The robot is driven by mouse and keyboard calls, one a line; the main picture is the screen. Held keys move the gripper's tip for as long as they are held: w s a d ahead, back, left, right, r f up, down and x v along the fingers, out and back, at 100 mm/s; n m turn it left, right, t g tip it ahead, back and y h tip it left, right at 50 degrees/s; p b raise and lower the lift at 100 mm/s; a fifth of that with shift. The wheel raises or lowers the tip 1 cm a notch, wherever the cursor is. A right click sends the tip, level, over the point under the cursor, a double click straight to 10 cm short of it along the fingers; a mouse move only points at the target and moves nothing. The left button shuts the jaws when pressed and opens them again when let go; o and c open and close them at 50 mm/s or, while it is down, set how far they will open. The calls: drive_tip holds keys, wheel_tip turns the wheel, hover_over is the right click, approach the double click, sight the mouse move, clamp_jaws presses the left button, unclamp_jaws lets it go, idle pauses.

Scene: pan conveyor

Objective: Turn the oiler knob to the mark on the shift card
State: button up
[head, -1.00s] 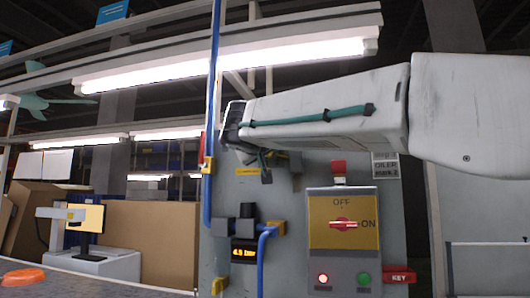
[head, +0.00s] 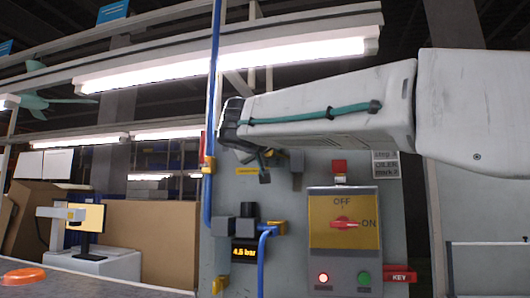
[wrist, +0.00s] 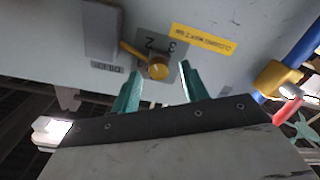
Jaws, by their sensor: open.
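In the wrist view the oiler knob (wrist: 158,71) is a round brass knob on the grey panel, with a yellow pointer bar (wrist: 132,50) reaching up and left. The marks 2 and 3 show upside down above it; the bar lies left of the 2. An OILER label (wrist: 107,67) is beside it. My gripper (wrist: 160,70) is open, its teal fingers on either side of the knob; contact cannot be told. In the head view the shift card (head: 386,165) reads OILER and mark; its number is too blurred to be sure. My arm hides the knob there.
A yellow label (wrist: 205,40) is near the knob. A red KEY tag (head: 399,276) hangs at the right.

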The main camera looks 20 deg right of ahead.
drive_tip(key=v, duration=0.6)
drive_tip(key=shift+s, duration=0.35)
drive_tip(key=shift+a, duration=0.1)
drive_tip(key=s+d+f+n+g+y, duration=0.2)
drive_tip(key=s+f+g, duration=0.2)
drive_tip(key=f, duration=0.8)
drive_tip(key=s+d+f+n+g+y, duration=0.1)
drive_tip(key=s+f+n+g+y, duration=0.2)
drive_tip(key=f, duration=0.9)
drive_tip(key=s+d+f+m+g+y, duration=0.1)
drive_tip(key=s+f+m+g+y, duration=0.1)
drive_tip(key=s+f, duration=0.9)
drive_tip(key=s+d+f+m+g+y, duration=0.2)
drive_tip(key=s+f+g, duration=0.2)
drive_tip(key=s+f, duration=0.7)
drive_tip(key=shift+s+d+g, duration=0.25)
drive_tip(key=shift+s+g, duration=0.05)
drive_tip(key=shift+s, duration=0.75)
